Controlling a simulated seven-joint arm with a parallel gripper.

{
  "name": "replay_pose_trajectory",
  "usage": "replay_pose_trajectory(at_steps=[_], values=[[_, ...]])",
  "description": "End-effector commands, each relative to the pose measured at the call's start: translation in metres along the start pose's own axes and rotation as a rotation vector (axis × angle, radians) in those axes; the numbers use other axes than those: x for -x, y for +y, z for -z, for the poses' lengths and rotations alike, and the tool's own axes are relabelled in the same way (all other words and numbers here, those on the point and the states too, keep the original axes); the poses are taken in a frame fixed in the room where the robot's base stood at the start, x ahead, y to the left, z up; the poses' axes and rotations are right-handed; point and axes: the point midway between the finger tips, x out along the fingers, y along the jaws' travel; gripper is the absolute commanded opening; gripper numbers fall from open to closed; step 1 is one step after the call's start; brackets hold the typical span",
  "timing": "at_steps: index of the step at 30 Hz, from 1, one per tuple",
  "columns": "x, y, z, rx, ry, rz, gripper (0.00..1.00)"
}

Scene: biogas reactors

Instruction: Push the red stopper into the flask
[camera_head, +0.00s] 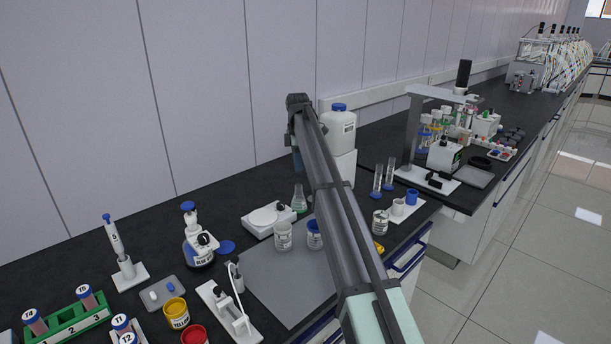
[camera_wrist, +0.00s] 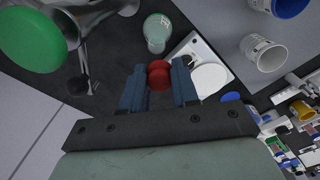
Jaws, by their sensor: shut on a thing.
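The red stopper (camera_wrist: 160,74) is between the blue fingers of my gripper (camera_wrist: 160,82), which is shut on it in the wrist view. The flask (camera_wrist: 157,32) is small, clear and greenish, and shows just beyond the stopper. In the head view the flask (camera_head: 299,199) stands upright on the dark bench with green at its bottom. My gripper (camera_head: 298,162) hangs above it there, partly hidden by my arm. The stopper looks apart from the flask; the exact gap and alignment cannot be told.
A white flat device (camera_head: 268,219) stands close left of the flask. A labelled white cup (camera_head: 283,236) stands in front on a grey mat (camera_head: 275,273). A white bottle with a blue cap (camera_head: 340,126) is behind right. A large green round thing (camera_wrist: 30,38) shows in the wrist view.

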Motion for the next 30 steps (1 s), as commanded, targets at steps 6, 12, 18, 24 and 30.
replay_pose_trajectory(at_steps=[6,12,18,24,30], values=[[0.001,0.006,0.000,-0.043,0.000,0.003,0.01],[-0.004,0.005,0.000,-0.048,0.000,0.003,0.01],[-0.016,0.005,0.000,-0.048,0.000,0.003,0.01],[-0.031,0.005,0.000,-0.048,0.000,0.004,0.01],[-0.047,0.005,0.000,-0.048,0.000,0.003,0.01]])
